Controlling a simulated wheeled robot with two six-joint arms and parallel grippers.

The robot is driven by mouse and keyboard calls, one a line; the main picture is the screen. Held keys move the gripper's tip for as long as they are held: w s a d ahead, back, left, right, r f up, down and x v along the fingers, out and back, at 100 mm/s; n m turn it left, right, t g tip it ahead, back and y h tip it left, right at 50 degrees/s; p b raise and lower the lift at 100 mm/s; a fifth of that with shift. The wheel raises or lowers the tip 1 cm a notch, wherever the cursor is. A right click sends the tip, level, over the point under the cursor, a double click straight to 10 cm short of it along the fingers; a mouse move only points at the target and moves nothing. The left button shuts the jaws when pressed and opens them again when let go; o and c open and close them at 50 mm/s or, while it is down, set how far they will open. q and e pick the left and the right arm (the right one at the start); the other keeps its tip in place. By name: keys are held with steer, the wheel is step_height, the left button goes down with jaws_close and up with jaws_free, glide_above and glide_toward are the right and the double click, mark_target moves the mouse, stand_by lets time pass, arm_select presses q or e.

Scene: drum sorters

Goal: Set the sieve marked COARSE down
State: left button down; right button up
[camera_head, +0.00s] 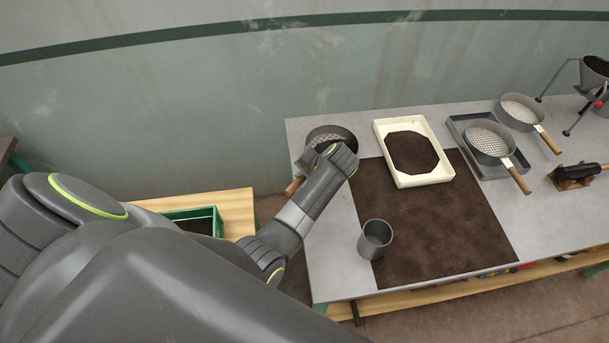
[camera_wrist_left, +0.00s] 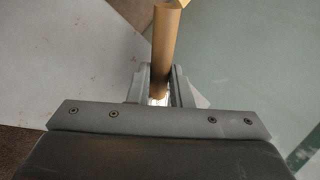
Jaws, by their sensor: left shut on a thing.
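A round dark sieve (camera_head: 324,133) with a mesh bottom is at the back left corner of the grey table, partly hidden behind my left arm. Its wooden handle (camera_head: 293,187) points toward the front left, past the table's left edge. In the left wrist view my left gripper (camera_wrist_left: 160,88) is shut on the wooden handle (camera_wrist_left: 166,40). I cannot tell whether the sieve touches the table. No mark on it is legible. My right gripper is not in view.
A dark mat (camera_head: 440,226) bears a grey cup (camera_head: 376,238) and partly a cream tray (camera_head: 444,174) of soil. Two other sieves stand right: one (camera_head: 487,143) over a grey tray (camera_head: 455,125), one (camera_head: 520,112) behind. The table's front left is bare.

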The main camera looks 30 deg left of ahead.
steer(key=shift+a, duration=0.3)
arm_select(q)
steer(key=shift+f, duration=0.1)
steer(key=c, duration=1.3)
jaws_free()
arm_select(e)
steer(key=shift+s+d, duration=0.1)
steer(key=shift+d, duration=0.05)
